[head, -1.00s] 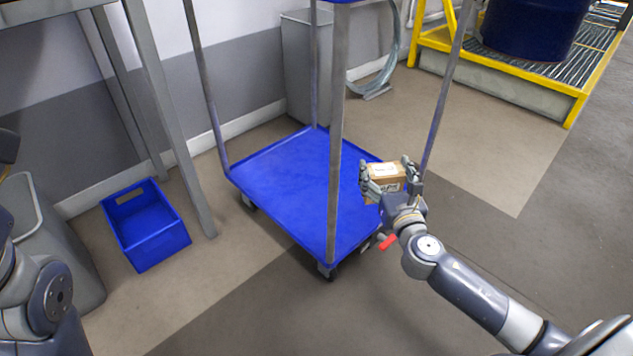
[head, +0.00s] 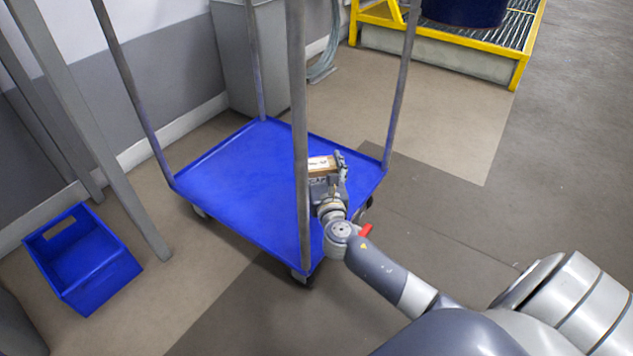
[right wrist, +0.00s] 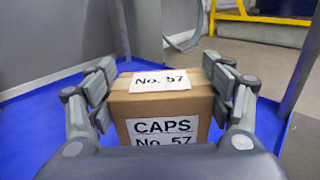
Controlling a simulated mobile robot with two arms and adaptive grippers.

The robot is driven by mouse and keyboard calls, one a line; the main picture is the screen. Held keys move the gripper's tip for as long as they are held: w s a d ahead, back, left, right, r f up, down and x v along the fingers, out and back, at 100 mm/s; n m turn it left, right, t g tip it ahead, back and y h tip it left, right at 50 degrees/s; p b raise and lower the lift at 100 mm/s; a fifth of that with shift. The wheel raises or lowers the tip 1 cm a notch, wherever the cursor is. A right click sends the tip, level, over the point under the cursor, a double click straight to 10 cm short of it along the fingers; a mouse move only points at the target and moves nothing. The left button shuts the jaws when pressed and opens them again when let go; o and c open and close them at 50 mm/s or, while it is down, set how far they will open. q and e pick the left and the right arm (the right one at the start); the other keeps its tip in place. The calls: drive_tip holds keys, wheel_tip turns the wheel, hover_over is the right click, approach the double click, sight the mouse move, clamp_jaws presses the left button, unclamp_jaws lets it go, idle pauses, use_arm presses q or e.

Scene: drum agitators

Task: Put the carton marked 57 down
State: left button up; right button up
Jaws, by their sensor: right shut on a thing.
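The carton marked 57 (head: 322,165) is a small brown box with white labels. In the right wrist view the carton (right wrist: 162,108) reads "CAPS No. 57" and stands upright between the fingers. My right gripper (head: 327,178) is shut on it, with a finger on each side (right wrist: 165,95). The carton is over the right part of the blue lower shelf (head: 240,180) of the cart, among its posts. I cannot tell whether its bottom touches the shelf. My left gripper is not in view.
A grey post (head: 299,130) of the cart stands just left of the carton. A blue bin (head: 85,262) is on the floor at left. A yellow-edged grate platform (head: 440,45) with a dark blue drum (head: 465,10) is at the back. The shelf's left part is bare.

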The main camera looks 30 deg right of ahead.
sight(318, 176)
drive_tip(key=shift+f+b, duration=1.65)
drive_tip(key=shift+f, duration=0.3)
drive_tip(key=shift+r, duration=0.1)
drive_tip(key=o, duration=0.7)
drive_tip(key=shift+f, duration=0.2)
drive_tip(key=o, duration=0.5)
drive_tip(key=shift+r, duration=0.1)
